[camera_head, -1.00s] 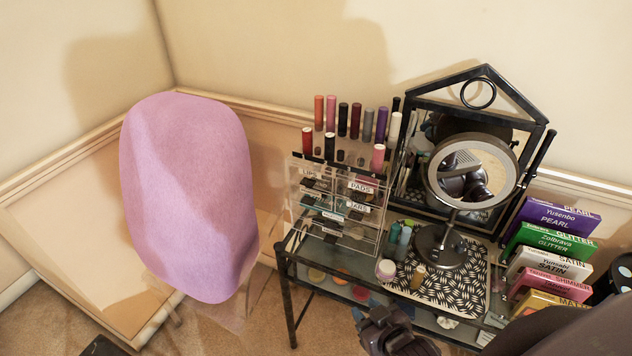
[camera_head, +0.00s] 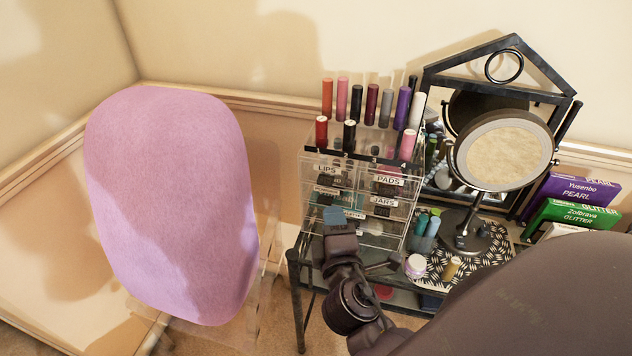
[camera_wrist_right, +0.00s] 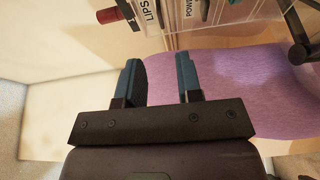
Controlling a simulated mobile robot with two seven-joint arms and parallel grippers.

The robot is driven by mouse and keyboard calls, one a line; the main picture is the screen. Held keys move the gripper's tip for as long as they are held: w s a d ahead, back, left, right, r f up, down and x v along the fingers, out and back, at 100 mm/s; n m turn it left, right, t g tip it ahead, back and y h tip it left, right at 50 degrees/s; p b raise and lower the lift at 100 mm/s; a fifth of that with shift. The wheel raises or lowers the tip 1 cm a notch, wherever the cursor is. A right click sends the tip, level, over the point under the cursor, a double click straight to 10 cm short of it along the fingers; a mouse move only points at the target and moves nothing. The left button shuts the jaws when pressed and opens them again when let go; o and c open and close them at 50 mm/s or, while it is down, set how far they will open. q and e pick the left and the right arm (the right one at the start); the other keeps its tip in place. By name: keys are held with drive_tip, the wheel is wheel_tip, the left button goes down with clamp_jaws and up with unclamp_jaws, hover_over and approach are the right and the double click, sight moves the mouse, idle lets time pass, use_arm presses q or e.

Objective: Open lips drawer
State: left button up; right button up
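The lips drawer (camera_head: 327,170) is the upper-left drawer of a clear acrylic organizer (camera_head: 356,150) on the vanity table. Its white LIPS label is readable, and the drawer looks shut. In the wrist view the LIPS label (camera_wrist_right: 150,14) is at the top edge, beyond my fingertips. My right gripper (camera_head: 366,238) is in front of and below the organizer, covering part of its lower drawers. In the wrist view my right gripper (camera_wrist_right: 158,80) is open, with nothing between its two blue-tipped fingers. My left gripper is not in view.
A pink chair (camera_head: 170,205) stands left of the table. Lipstick tubes (camera_head: 357,104) stand on top of the organizer. A round mirror (camera_head: 505,155), small bottles (camera_head: 426,232) and a jar (camera_head: 416,265) are to its right. Palette boxes (camera_head: 568,213) stand at the far right.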

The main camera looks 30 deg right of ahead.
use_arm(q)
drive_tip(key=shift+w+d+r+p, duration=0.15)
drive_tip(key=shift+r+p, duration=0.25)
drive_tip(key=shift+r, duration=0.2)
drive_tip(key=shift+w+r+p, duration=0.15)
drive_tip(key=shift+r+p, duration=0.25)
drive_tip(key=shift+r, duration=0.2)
use_arm(e)
drive_tip(key=x, duration=1)
drive_tip(key=shift+w+d, duration=0.25)
clamp_jaws()
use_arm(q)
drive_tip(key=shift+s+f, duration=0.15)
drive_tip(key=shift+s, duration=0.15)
